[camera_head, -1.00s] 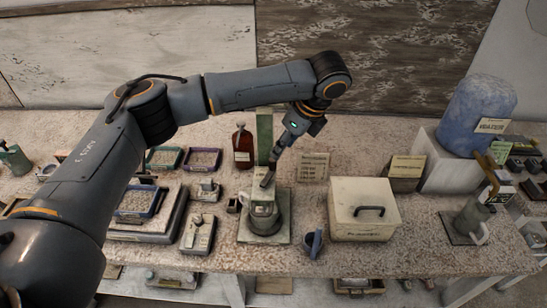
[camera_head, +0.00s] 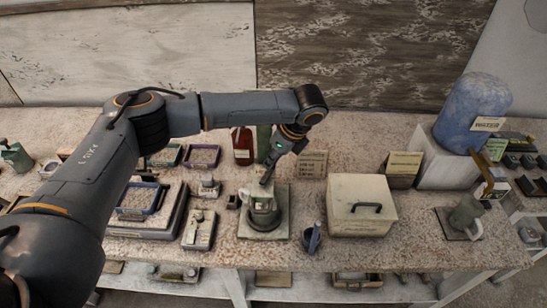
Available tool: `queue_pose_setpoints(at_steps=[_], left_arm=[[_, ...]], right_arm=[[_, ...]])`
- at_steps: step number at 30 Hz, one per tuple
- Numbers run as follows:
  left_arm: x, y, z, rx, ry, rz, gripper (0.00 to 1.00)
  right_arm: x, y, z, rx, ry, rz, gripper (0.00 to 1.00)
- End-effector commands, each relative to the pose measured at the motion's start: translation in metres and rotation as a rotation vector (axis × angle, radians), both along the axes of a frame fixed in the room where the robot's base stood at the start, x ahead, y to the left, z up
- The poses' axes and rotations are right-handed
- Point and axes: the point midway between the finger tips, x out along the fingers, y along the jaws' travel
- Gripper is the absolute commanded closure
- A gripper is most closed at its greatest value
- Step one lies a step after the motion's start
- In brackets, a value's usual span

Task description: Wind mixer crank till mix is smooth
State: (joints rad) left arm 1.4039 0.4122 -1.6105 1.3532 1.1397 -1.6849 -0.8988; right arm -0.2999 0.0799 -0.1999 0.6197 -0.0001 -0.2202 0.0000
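The mixer (camera_head: 264,215) stands on a pale square base near the middle of the workbench, with a round grey-green bowl and a green upright post behind it. My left gripper (camera_head: 267,178) points down just above the top of the mixer, where its crank seems to be. The crank is too small and too covered to make out, and I cannot tell whether the fingers touch it or how far apart they are. The mix inside the bowl is not visible. My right gripper is not in view.
A cream lidded box (camera_head: 361,218) and a small blue-grey cup (camera_head: 312,238) stand right of the mixer. A dark red bottle (camera_head: 242,146) is behind it. Trays (camera_head: 139,201) crowd the left. A blue drum (camera_head: 472,113) stands at the back right.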

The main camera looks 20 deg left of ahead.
Motion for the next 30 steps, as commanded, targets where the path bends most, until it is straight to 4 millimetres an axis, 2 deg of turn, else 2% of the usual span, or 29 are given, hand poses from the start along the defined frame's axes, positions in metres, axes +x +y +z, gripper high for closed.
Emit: queue_pose_setpoints(at_steps=[5,12,15,25,26,28,29,30], left_arm=[[0.0,0.0,0.001,0.0,0.001,0.004,1.0],[0.001,0.008,0.005,-0.002,0.005,0.169,1.0],[0.001,0.012,0.003,-0.002,0.004,0.231,1.0],[0.001,0.013,0.0,0.0,0.001,0.255,1.0],[0.001,0.013,0.0,0.0,0.001,0.255,0.76],[0.001,0.013,0.0,0.0,0.001,0.254,0.62],[0.001,0.013,0.0,0.0,0.001,0.254,0.57],[0.001,0.013,0.0,-0.001,0.0,0.253,0.57]], right_arm=[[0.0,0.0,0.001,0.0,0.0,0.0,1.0],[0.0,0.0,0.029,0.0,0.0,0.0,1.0],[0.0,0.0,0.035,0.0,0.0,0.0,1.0],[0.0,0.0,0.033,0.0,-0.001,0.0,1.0],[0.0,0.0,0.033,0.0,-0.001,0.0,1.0],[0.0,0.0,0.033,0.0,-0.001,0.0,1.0],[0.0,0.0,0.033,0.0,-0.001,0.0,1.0],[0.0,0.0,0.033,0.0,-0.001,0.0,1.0]])
